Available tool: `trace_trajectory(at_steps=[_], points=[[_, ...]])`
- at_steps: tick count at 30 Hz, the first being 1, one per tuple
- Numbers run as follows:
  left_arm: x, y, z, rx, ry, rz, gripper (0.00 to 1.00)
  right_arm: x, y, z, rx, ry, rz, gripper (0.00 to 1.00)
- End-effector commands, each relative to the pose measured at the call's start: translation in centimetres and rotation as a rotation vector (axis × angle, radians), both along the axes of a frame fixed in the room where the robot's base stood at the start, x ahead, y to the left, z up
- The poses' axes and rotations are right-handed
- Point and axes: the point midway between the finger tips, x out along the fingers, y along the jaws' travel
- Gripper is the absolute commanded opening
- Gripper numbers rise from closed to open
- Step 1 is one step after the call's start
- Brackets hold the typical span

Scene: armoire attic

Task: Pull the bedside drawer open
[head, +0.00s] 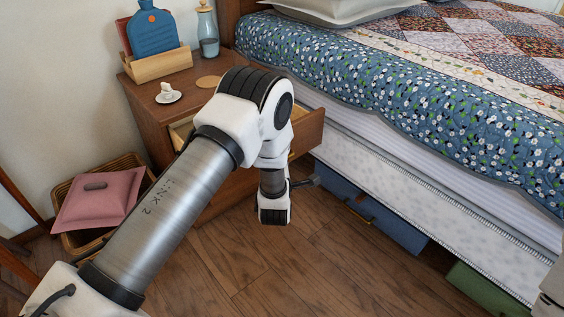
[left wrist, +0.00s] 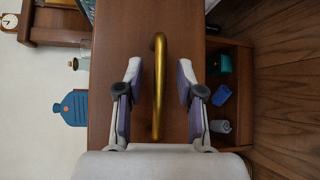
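The brown wooden bedside cabinet (head: 142,105) stands beside the bed in the head view. Its drawer (head: 309,131) sticks out from it, with part of the pale inside showing behind my left arm. In the left wrist view the wooden drawer front (left wrist: 205,75) carries a gold bar handle (left wrist: 158,115). My left gripper (left wrist: 158,70) is open, with one finger on each side of the handle and a gap to both. My right gripper is out of view.
The bed (head: 420,100) stands close on the right, with a blue box (head: 370,210) and a green box (head: 480,290) under it. A basket with a pink cushion (head: 98,200) is at left.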

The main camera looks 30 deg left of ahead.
Motion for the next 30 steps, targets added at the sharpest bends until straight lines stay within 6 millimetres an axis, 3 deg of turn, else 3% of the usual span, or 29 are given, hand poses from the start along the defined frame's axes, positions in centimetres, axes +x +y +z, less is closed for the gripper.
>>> trace_trajectory(at_steps=[5, 12, 18, 30], points=[[-1.7, -0.8, 0.2, 0.002, 0.004, -0.002, 0.37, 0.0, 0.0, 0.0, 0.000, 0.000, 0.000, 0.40], [-7.2, -3.1, 1.1, 0.003, 0.005, -0.005, 0.37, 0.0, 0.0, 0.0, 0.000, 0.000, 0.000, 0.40], [-10.5, -4.3, 1.6, 0.001, 0.002, -0.004, 0.37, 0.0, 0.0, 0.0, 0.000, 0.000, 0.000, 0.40], [-11.0, -4.4, 1.7, 0.000, 0.000, 0.000, 0.37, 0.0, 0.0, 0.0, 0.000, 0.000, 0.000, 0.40]])
